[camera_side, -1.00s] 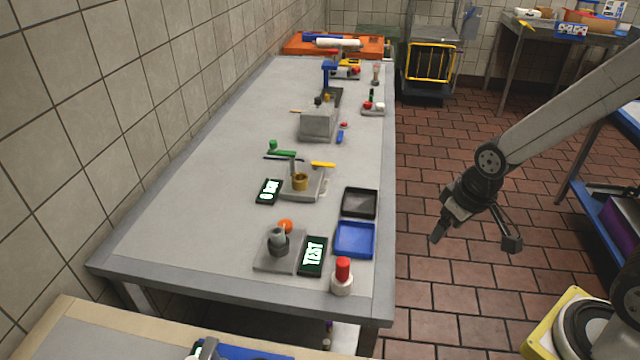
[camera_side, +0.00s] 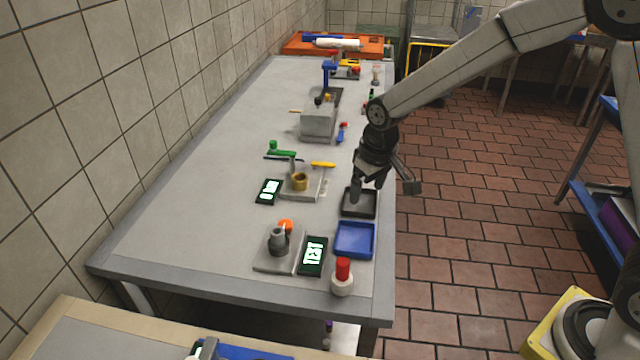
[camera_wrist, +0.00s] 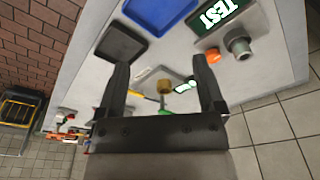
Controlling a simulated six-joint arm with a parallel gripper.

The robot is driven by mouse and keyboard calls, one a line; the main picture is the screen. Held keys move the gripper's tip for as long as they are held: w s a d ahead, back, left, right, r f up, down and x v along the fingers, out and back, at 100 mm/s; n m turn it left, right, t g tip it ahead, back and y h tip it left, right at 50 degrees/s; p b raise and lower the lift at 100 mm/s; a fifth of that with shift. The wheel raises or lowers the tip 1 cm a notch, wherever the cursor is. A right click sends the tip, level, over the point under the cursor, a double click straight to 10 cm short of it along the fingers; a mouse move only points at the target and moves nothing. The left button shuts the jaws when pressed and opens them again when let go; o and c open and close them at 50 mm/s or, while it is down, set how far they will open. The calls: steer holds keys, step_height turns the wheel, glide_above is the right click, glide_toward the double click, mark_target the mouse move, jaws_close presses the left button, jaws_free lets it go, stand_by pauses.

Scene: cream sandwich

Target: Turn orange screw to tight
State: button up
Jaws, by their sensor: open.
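An orange screw head (camera_side: 286,225) shows beside a grey metal fitting (camera_side: 279,242) on a flat grey plate (camera_side: 266,263) near the front of the table. In the wrist view the orange screw (camera_wrist: 213,55) is at the upper right, next to the grey fitting (camera_wrist: 239,45). My gripper (camera_side: 380,192) is open and empty, at the table's right edge over the black tray. Its two fingers also show wide apart in the wrist view (camera_wrist: 162,82). It is apart from the screw, to its right and farther back.
A black tray (camera_side: 372,212) and a blue tray (camera_side: 355,240) lie along the right edge. A TEST display (camera_side: 313,257) and a red-capped bottle (camera_side: 342,277) stand near the front. A brass cup fixture (camera_side: 300,182) sits mid-table. The table's left side is clear.

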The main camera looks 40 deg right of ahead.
steer(key=w+a+f, duration=0.2)
steer(key=w+a, duration=0.3)
steer(key=w, duration=0.3)
steer(key=n+g, duration=0.1)
steer(key=g, duration=0.1)
glide_toward(284, 223)
steer(key=shift+s+d+f, duration=0.35)
steer(key=shift+s+f, duration=0.05)
steer(key=shift+w+a+f, duration=0.25)
steer(key=shift+a, duration=0.2)
steer(key=shift+f, duration=0.15)
steer(key=shift+f, duration=3.75)
jaws_close()
